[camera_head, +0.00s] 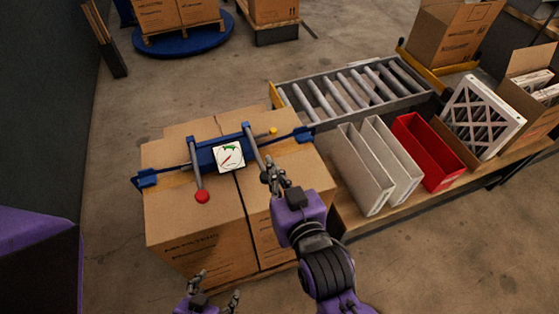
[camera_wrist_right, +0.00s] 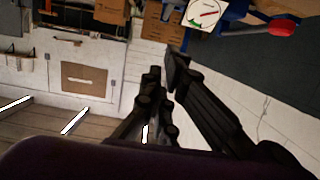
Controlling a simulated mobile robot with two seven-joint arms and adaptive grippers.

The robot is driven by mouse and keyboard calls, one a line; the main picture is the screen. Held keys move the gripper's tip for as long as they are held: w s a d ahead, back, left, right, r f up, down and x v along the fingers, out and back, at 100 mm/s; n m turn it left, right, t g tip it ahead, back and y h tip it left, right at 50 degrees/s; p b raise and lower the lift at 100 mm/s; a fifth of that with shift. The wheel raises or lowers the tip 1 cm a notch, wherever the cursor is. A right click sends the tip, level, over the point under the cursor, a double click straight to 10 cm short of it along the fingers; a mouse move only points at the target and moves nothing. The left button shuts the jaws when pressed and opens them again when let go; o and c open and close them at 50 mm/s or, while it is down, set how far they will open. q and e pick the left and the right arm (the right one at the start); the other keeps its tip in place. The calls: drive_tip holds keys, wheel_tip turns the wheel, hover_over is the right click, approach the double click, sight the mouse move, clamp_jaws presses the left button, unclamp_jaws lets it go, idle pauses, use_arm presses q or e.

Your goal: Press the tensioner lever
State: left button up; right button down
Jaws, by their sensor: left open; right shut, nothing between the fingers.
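A blue tensioner (camera_head: 206,155) lies across the top of the cardboard boxes. Its white gauge (camera_head: 229,159) has a green zone and a red needle; the gauge also shows in the right wrist view (camera_wrist_right: 204,13). A grey lever (camera_head: 195,170) with a red knob (camera_head: 202,197) is left of the gauge. A second grey bar (camera_head: 254,142) is right of it, its near end hidden by my right gripper. My right gripper (camera_head: 270,170) is shut and empty, right of the gauge; I cannot tell whether it touches the bar. My left gripper (camera_head: 213,290) is open and empty, in front of the boxes.
The boxes (camera_head: 190,229) stand close in front of me. To the right, a bench (camera_head: 347,213) holds grey bins (camera_head: 362,172), a red bin (camera_head: 425,150) and a framed filter (camera_head: 480,116). A roller conveyor (camera_head: 350,91) is behind. Floor (camera_head: 110,185) at left is clear.

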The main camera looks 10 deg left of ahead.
use_arm(q)
drive_tip(key=shift+s, duration=0.2)
use_arm(e)
drive_tip(key=w+a+f, duration=0.2)
drive_tip(key=w+f, duration=0.2)
drive_tip(key=f, duration=0.1)
drive_tip(key=shift+a, duration=0.3)
drive_tip(key=shift+f, duration=0.1)
